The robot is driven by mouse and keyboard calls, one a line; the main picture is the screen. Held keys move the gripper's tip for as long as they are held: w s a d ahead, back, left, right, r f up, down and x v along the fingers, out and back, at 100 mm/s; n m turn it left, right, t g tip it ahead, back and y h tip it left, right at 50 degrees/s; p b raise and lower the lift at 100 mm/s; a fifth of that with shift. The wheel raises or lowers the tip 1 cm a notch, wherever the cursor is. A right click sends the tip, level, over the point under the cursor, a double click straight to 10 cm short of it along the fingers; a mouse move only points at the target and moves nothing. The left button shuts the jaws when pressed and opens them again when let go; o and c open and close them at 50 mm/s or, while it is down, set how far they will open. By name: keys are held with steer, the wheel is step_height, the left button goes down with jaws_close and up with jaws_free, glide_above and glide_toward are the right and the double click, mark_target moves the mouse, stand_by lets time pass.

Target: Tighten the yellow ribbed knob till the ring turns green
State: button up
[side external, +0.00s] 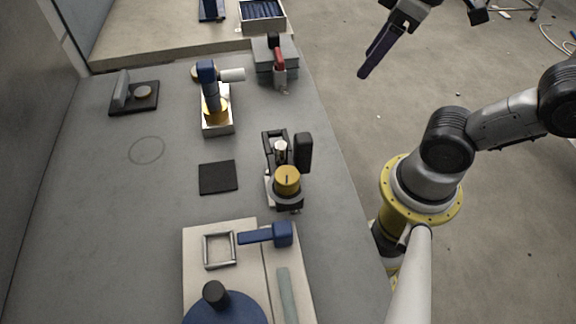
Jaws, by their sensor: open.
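A yellow round knob (287,179) sits on top of a small black fixture (288,200) near the right edge of the grey bench. A dark band shows under the knob, and no green shows there. Ribs on the knob are too small to make out. My gripper (378,52) is at the top of the view, high above the floor and well to the upper right of the knob. It is open with nothing seen in it, and its upper part is cut off by the frame.
A blue-handled device (208,75) with a yellow part stands farther back. A grey box (275,62) with a red handle stands at the back edge. A beige board (196,250) holds a blue clamp (282,234). A black square pad (218,177) lies left of the fixture.

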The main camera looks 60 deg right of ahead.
steer(key=w+a+r+n+g, duration=0.35)
steer(key=a+r+n, duration=0.2)
steer(key=a, duration=0.35)
steer(key=n, duration=0.5)
glide_above(288, 174)
step_height(288, 174, down, 2)
steer(key=shift+g, duration=0.35)
step_height(288, 174, down, 13)
jaws_close()
